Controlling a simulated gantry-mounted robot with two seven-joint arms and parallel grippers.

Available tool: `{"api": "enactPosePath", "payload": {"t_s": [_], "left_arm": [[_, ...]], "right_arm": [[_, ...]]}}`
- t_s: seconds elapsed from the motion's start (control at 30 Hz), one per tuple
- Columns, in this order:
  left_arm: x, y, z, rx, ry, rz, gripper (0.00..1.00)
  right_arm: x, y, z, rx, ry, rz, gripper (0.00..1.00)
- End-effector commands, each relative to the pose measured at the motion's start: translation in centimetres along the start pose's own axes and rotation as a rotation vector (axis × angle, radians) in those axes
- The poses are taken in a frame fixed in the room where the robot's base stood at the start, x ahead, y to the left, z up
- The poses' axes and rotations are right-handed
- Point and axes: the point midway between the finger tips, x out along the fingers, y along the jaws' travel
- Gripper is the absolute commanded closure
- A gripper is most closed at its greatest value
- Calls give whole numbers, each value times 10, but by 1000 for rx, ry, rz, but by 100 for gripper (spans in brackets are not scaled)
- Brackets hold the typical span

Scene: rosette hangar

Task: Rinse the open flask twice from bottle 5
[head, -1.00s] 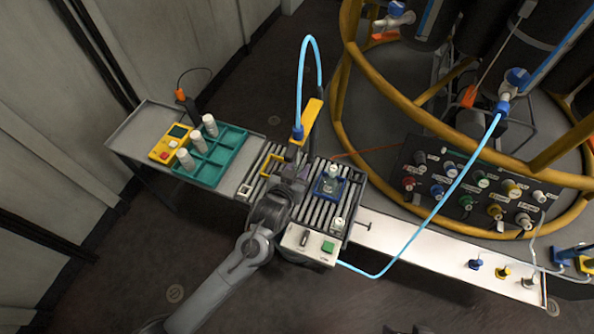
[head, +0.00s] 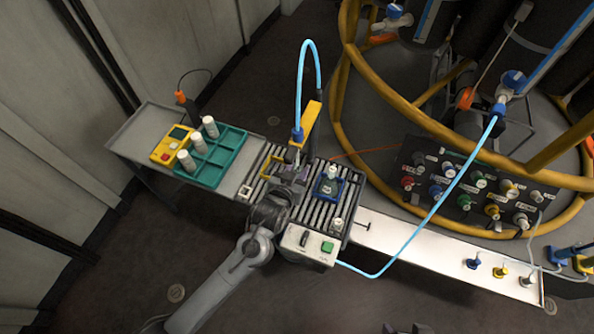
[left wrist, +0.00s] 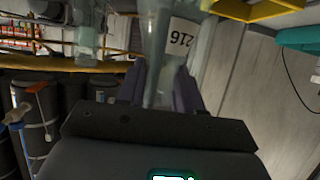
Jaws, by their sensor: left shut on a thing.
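My left gripper (head: 293,168) is at the slatted rack, below the blue nozzle (head: 298,134) on a yellow arm. In the left wrist view its fingers (left wrist: 160,92) are shut on a clear glass flask (left wrist: 160,55), the narrow part between them. The flask's label "216" (left wrist: 180,39) appears upside down there; its mouth and any liquid are unclear. Another small flask (head: 332,173) with a pale top stands in a blue square holder right of the gripper. Which bottle is number 5 cannot be read. My right gripper is not in view.
A teal tray (head: 232,153) with several white containers and a yellow meter (head: 172,144) are left. A switch box (head: 310,245) with a green button is in front. A light-blue hose (head: 420,232) loops right, near the yellow ring frame (head: 347,75) and valve panel (head: 430,160).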

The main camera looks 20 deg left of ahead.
Motion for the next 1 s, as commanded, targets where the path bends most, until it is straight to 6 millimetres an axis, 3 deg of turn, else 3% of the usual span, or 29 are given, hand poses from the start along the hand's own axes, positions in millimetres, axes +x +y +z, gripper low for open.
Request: {"api": "enactPosePath", "payload": {"t_s": [0.17,0.73,1.0], "left_arm": [[0,0,0,0,1,0,100],[0,0,0,0,1,0,100],[0,0,0,0,1,0,100]], "right_arm": [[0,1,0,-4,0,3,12],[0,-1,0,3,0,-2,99],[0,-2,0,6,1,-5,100]]}}
